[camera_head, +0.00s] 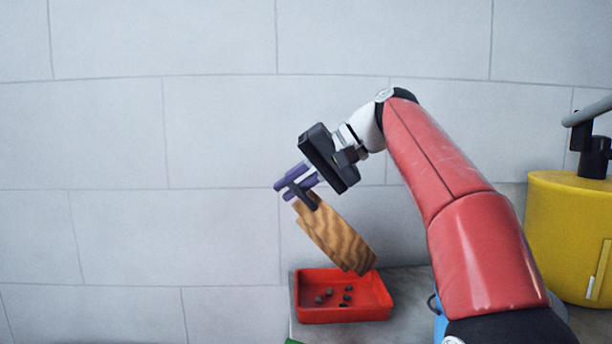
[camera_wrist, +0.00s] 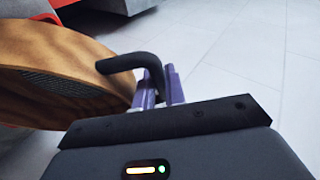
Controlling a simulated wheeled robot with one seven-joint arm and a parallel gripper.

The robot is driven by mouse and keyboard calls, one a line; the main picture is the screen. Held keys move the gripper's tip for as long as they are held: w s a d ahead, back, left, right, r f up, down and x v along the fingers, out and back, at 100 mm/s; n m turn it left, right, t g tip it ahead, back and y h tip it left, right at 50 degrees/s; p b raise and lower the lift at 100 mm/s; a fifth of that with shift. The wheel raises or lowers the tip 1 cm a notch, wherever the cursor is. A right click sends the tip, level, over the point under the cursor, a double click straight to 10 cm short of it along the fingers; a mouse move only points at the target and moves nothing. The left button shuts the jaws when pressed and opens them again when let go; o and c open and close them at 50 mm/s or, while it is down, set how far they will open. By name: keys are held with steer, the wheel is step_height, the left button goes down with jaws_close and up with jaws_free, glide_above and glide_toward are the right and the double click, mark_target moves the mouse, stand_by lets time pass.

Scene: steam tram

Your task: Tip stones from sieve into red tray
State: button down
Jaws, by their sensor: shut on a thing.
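My gripper (camera_head: 296,181) is shut on the dark handle of the wooden sieve (camera_head: 337,237). The sieve is held above the red tray, steeply tilted, with its lower edge over the tray's back right part. The red tray (camera_head: 344,311) stands on a grey surface, and several dark stones (camera_head: 329,292) lie in it. In the wrist view the sieve (camera_wrist: 62,62) shows at the left with part of its mesh (camera_wrist: 58,84), and its bent dark handle (camera_wrist: 128,62) runs to the purple fingers (camera_wrist: 160,86). Whether stones are still in the sieve cannot be seen.
A yellow drum-like body (camera_head: 566,235) with a dark fitting and grey pipe on top stands at the right. A pale tiled wall (camera_head: 130,130) fills the background. The grey worktop (camera_head: 405,288) shows bare right of the tray. A small green edge (camera_head: 293,341) shows at the bottom.

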steer(key=shift+s+a+f+n+t+h, duration=0.25)
steer(key=shift+a+f+h, duration=0.25)
steer(key=shift+f+h, duration=0.5)
steer(key=shift+a+f+n+t+h, duration=0.15)
steer(key=shift+a+f+n+h, duration=0.3)
steer(key=shift+h, duration=0.8)
steer(key=shift+s+a+f+n+t+h, duration=0.2)
steer(key=shift+a+f+h, duration=0.4)
steer(key=shift+f+h, duration=0.45)
steer(key=shift+r, duration=0.15)
